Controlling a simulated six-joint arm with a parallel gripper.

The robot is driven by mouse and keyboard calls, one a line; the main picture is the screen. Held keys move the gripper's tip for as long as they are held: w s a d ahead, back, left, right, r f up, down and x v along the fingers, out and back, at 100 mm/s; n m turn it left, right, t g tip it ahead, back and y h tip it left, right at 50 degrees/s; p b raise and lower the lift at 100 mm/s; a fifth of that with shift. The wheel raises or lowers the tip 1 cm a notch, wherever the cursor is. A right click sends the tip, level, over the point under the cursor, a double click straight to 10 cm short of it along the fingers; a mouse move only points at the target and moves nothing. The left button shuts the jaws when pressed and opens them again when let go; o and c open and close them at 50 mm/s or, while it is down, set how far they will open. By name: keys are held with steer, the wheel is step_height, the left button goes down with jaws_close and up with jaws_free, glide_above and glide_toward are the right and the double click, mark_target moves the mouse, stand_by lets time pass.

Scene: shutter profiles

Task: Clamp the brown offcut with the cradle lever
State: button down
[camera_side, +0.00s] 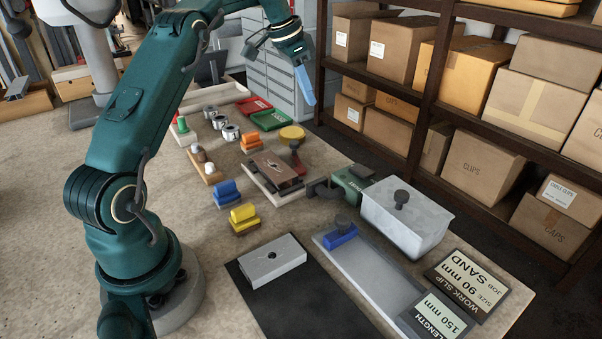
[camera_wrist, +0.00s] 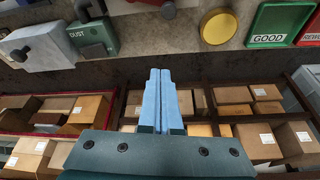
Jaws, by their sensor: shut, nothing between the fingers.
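The brown offcut (camera_side: 277,168) lies on the cradle (camera_side: 259,180), a pale base with dark supports, in the middle of the bench in the side view. A lever with a dark knob (camera_side: 295,147) stands at the cradle's far right end, close to the offcut. I cannot tell whether the lever presses on the offcut. My gripper (camera_side: 306,87) is high above the bench's far edge, well apart from the cradle. Its blue fingers, also in the wrist view (camera_wrist: 160,98), are shut together and empty. The offcut is not in the wrist view.
A green DUST unit (camera_side: 352,185) and a grey bin (camera_side: 408,218) stand right of the cradle. A yellow disc (camera_side: 292,132), green tray (camera_side: 270,119) and red tray (camera_side: 253,105) lie behind it. Coloured blocks stand left. Shelves of boxes (camera_side: 485,168) rise beyond the bench.

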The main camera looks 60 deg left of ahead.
mark_target(295, 141)
steer(key=x, duration=0.6)
steer(key=a+x, duration=0.1)
steer(key=x, duration=0.2)
steer(key=shift+s+f, duration=0.15)
steer(key=shift+f, duration=0.5)
steer(key=shift+s+a+f, duration=0.1)
steer(key=shift+s+a, duration=0.1)
steer(key=shift+s, duration=0.75)
steer(key=shift+s+a+f, duration=0.1)
steer(key=shift+s+a, duration=0.05)
steer(key=shift+s, duration=0.8)
steer(key=shift+s+a+n, duration=0.15)
steer(key=shift+s+n, duration=0.45)
steer(key=shift+n, duration=0.1)
steer(key=shift+s+a+f, duration=0.1)
steer(key=shift+s+a, duration=0.05)
steer(key=shift+s, duration=0.3)
